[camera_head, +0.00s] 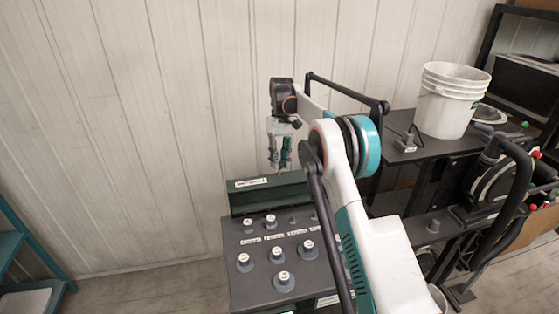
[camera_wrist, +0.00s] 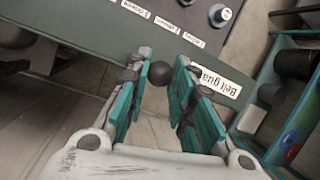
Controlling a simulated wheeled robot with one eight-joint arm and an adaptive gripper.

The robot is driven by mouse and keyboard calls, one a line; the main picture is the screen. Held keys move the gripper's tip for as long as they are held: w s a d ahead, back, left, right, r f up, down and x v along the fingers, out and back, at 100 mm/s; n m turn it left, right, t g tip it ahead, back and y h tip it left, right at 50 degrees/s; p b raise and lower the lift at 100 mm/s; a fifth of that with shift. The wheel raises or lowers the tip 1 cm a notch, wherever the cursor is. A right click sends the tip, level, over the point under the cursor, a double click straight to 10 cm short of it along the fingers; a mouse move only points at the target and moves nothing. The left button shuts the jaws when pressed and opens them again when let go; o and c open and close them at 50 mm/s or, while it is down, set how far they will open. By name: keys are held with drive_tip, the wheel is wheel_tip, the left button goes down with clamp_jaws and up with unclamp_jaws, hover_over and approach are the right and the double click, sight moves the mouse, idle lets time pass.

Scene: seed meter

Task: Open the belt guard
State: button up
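The belt guard (camera_head: 268,192) is a dark green box-like cover at the back of a dark panel, with a white label on it. In the wrist view the guard (camera_wrist: 95,45) runs across the upper part, its label (camera_wrist: 217,80) reading "Belt gua", partly covered by a finger. A dark round knob (camera_wrist: 160,73) shows between my fingertips. My gripper (camera_head: 279,165) points down over the guard; the wrist view shows it (camera_wrist: 163,75) open, with green-padded fingers either side of the knob. I cannot tell whether either finger touches the knob.
The dark panel (camera_head: 239,292) in front of the guard carries several labelled round knobs. A pale ribbed wall (camera_head: 130,130) stands behind. A white bucket (camera_head: 449,105) stands on a dark table at right. A teal shelf (camera_head: 22,262) stands at far left, with open floor before the panel.

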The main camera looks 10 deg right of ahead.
drive_tip(key=shift+o, duration=0.8)
drive_tip(key=shift+w+f, duration=0.1)
wheel_tip(320, 180, up, 10)
